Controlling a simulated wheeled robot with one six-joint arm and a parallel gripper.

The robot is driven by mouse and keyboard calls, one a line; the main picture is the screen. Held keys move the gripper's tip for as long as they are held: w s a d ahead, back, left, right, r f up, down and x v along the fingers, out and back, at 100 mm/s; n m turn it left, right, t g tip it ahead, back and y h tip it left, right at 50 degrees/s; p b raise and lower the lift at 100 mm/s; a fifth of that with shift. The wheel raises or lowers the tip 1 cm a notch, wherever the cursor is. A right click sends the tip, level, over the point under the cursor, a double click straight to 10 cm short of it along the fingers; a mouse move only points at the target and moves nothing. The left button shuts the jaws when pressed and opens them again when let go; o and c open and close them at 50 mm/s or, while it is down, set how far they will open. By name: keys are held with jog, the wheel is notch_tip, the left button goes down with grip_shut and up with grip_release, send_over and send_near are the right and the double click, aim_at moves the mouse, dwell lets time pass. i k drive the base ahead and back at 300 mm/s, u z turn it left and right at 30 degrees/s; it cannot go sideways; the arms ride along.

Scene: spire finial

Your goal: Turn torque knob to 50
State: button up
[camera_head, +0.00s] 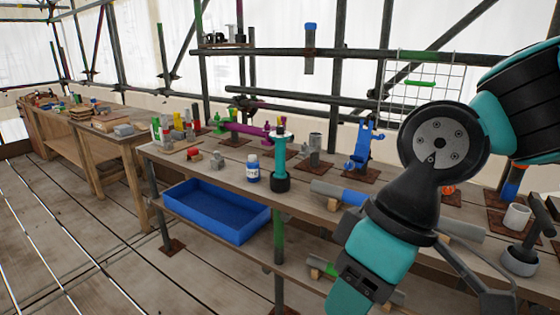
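My arm fills the right side of the view, and its gripper is not in view. I cannot make out a torque knob or any number scale for certain. A teal upright tool (279,158) with a black lower end and a pale top stands at the front edge of the workbench (222,158). A blue clamp-like device (362,150) stands on a brown plate at the back of the bench. A dark tool with a crossbar handle (534,240) stands at the far right. My arm hides part of the bench.
A white bottle with blue label (252,168) stands beside the teal tool. A grey cylinder (315,145) and a white cup (516,217) stand on the bench. A pipe with a blue section (353,197) lies near the front edge. A blue bin (216,212) sits below. The plank floor (130,270) is clear.

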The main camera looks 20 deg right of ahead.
aim_at(280, 128)
jog(key=u, duration=0.6)
jog(key=i, duration=0.9)
jog(key=u, duration=0.1)
